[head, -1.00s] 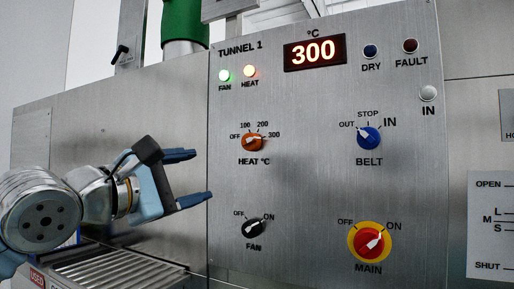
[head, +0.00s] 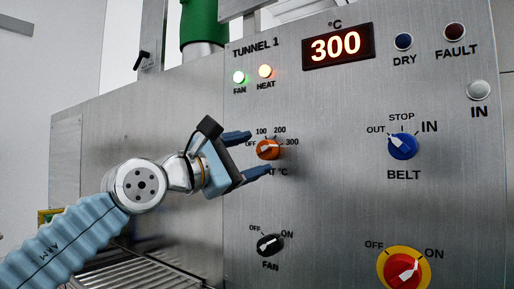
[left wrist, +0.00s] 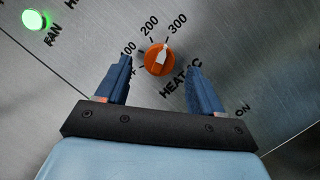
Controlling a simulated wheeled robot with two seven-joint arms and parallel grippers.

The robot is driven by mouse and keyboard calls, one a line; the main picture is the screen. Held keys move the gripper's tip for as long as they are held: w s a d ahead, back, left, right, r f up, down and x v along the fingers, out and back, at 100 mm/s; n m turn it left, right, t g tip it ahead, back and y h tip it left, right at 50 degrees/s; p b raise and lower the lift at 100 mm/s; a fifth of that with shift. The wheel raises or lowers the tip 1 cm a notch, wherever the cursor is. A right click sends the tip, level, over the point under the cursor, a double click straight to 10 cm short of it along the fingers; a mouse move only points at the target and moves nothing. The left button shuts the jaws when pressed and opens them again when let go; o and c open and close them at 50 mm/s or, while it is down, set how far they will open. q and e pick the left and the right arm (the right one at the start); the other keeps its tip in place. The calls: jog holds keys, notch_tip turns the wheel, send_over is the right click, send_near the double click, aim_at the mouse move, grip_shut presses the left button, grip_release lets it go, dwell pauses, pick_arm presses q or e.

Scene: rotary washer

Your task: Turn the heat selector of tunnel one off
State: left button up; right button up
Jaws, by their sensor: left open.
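The orange heat selector (head: 268,149) of tunnel one is on the steel panel, with OFF, 100, 200 and 300 marked around it. Its white pointer is turned toward 300; the selector also shows in the left wrist view (left wrist: 158,60). My left gripper (head: 260,153) is open, with one blue finger above and one below the selector in the head view. In the left wrist view the selector lies between and slightly beyond the fingertips (left wrist: 161,66). I see no clear contact. The lower finger covers part of the HEAT label. My right gripper is not in view.
The display (head: 338,47) reads 300, and the green fan lamp (head: 239,77) and heat lamp (head: 265,71) are lit. The black fan knob (head: 270,245) is below, the blue belt knob (head: 403,146) to the right, and the red main switch (head: 403,270) lower right.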

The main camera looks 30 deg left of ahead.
pick_arm(q)
jog(key=shift+x, duration=1.15)
jog(key=c, duration=1)
jog(key=shift+c, duration=0.2)
